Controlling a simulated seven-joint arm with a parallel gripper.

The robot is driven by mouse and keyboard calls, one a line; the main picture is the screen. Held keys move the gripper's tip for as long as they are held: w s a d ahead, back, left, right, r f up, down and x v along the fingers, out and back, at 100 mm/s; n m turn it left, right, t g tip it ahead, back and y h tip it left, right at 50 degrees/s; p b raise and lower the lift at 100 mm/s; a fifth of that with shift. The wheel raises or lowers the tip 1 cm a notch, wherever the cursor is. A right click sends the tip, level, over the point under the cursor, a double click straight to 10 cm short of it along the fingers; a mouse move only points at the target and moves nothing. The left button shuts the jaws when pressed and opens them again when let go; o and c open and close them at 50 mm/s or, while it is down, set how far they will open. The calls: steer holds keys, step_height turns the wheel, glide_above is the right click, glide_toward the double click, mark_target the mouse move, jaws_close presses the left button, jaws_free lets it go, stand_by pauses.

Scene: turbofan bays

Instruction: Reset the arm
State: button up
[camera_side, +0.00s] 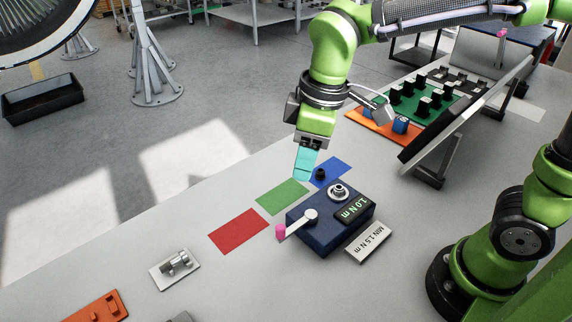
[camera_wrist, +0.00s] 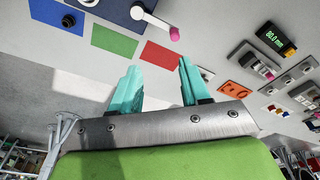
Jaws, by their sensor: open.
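My gripper (camera_side: 305,165) hangs from the green arm above the table, fingers pointing down, just left of a small black part on the blue mat. In the wrist view its two teal fingers (camera_wrist: 160,88) are apart, with nothing between them. The blue torque tester box (camera_side: 328,222) stands to the right and nearer the camera, clear of the fingers. It has a lever with a pink tip (camera_side: 281,232) and a display reading 1.0 N m.
Red (camera_side: 238,231), green (camera_side: 282,196) and blue (camera_side: 333,170) mats lie in a row. A small metal fitting on a white plate (camera_side: 175,268) and an orange block (camera_side: 98,307) are at the front left. A green board with black knobs (camera_side: 424,98) and a tilted screen stand behind on the right.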

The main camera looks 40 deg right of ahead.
steer(key=s+d+r+m+t, duration=0.1)
steer(key=s+d+m+t, duration=0.2)
steer(key=d+m, duration=0.2)
steer(key=s+d+r+m+t+y, duration=0.1)
steer(key=s+d+m+t, duration=0.1)
steer(key=s+d+m, duration=0.2)
steer(key=shift+d+r+m+t, duration=0.2)
steer(key=shift+d+m+t, duration=0.2)
steer(key=shift+d+m, duration=1.35)
